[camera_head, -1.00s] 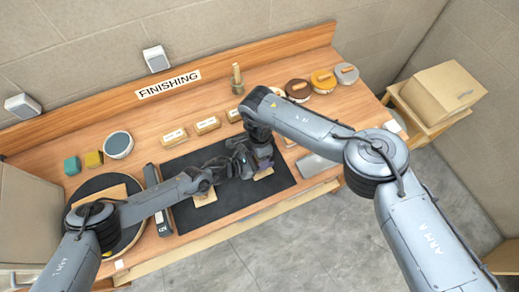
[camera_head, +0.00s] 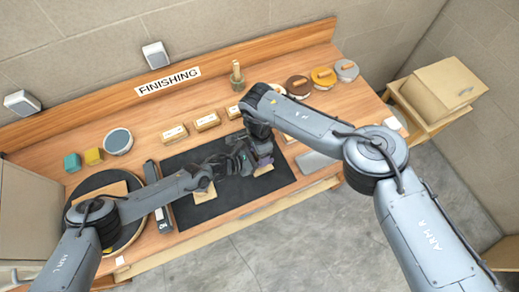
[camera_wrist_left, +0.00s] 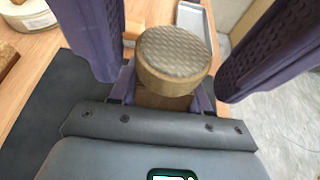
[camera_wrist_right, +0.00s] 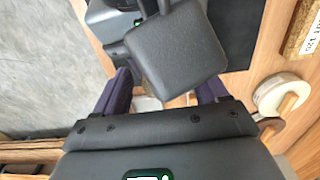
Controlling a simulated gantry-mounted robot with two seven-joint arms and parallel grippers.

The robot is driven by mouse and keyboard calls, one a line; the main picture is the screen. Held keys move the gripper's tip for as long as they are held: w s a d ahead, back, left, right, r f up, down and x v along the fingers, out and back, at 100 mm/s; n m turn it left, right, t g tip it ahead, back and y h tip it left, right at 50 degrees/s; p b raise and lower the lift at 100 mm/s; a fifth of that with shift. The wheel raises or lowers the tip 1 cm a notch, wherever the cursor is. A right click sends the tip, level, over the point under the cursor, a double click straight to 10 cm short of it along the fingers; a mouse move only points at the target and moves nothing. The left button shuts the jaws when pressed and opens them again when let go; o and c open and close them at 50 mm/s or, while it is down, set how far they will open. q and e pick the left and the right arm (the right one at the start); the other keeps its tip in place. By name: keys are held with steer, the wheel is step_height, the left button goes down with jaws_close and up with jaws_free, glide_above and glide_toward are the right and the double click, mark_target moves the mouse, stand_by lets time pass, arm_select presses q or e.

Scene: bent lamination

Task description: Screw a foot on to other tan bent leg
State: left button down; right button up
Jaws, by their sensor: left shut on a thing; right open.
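In the left wrist view a round brown foot (camera_wrist_left: 175,52) with a textured face sits at the end of a tan piece (camera_wrist_left: 165,99), probably the bent leg. My left gripper (camera_head: 237,162) is shut on this tan piece over the black mat. Part of a tan piece (camera_head: 264,169) shows below the grippers in the head view. The grippers hide the foot there. A dark grey block covers most of the right wrist view's middle.
Another tan piece (camera_head: 203,192) lies on the black mat (camera_head: 225,203) under my left arm. Labelled blocks (camera_head: 207,121) and round tins (camera_head: 323,79) stand behind. A dark turntable (camera_head: 128,235) is at left and a grey tray (camera_head: 315,161) at right.

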steer(key=shift+d+r, duration=0.1)
steer(key=shift+r, duration=2.15)
steer(key=shift+c, duration=0.5)
steer(key=shift+w, duration=0.1)
